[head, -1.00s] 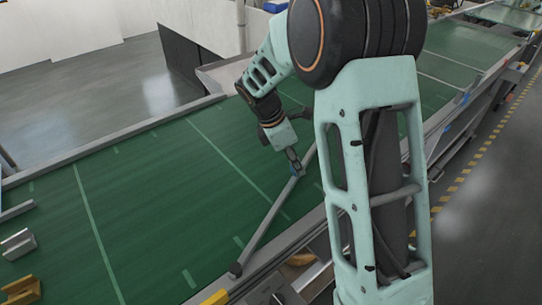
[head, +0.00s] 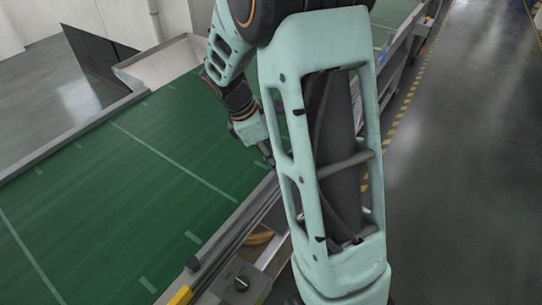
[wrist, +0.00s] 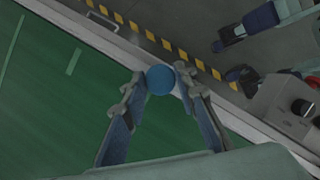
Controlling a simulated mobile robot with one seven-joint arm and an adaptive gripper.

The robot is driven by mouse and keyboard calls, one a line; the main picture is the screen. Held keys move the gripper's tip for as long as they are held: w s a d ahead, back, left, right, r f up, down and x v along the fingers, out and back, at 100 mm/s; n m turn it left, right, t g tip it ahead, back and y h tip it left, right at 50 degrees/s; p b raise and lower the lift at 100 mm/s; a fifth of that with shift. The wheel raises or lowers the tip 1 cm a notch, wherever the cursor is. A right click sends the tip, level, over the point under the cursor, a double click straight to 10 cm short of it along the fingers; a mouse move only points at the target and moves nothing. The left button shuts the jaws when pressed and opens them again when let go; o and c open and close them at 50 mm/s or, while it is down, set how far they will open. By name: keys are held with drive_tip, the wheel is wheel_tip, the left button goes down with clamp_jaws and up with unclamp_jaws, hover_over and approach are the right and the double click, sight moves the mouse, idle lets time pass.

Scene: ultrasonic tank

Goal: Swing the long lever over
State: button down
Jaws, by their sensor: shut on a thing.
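The long lever shows in the head view by its dark near-end cap (head: 193,263), at the belt's near side. Its bar runs close along the conveyor's side rail and is hard to tell from it; its far end is behind my arm. In the wrist view a round blue knob (wrist: 161,81) sits between my two fingertips. My gripper (wrist: 162,78) is shut on this knob, above the belt's edge. In the head view my gripper (head: 269,162) is mostly hidden by my arm. The bar below the knob is hidden in the wrist view.
The green conveyor belt (head: 110,190) lies to the left and is clear. A control box with a black knob (head: 241,283) and a yellow block (head: 180,295) are at the near edge. Open floor (head: 460,170) with a yellow-black stripe lies to the right.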

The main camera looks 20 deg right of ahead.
drive_tip(key=shift+s+d+f, duration=0.1)
drive_tip(key=shift+s+d, duration=0.05)
drive_tip(key=shift+s, duration=0.1)
drive_tip(key=c, duration=1.5)
unclamp_jaws()
drive_tip(key=shift+s, duration=0.1)
drive_tip(key=shift+c, duration=0.2)
drive_tip(key=shift+w+a+r, duration=0.2)
drive_tip(key=shift+w+r, duration=0.05)
drive_tip(key=shift+r, duration=0.25)
drive_tip(key=v, duration=1.1)
